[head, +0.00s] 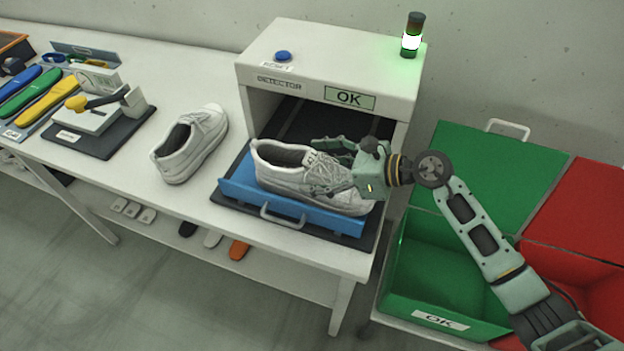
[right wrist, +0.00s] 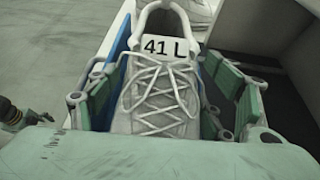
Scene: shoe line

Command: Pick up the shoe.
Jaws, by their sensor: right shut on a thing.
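A white lace-up shoe (head: 283,180) lies in the blue tray (head: 237,190) at the mouth of the detector. Its tongue label reads "41 L" in the right wrist view (right wrist: 160,104). My right gripper (head: 335,165) comes from the right, with its fingers on both sides of the shoe's laced front part, shut on it. The shoe still appears to sit in the tray. A second white shoe (head: 190,145) stands on the table to the left of the tray, apart from it. My left gripper is not clearly in view.
The white detector (head: 390,90) stands behind the tray, with an "OK" display and a lit green-white lamp (head: 412,38). A green bin (head: 447,262) labelled OK and a red bin (head: 585,270) stand at the right. Tools and coloured insoles (head: 40,95) lie at the left.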

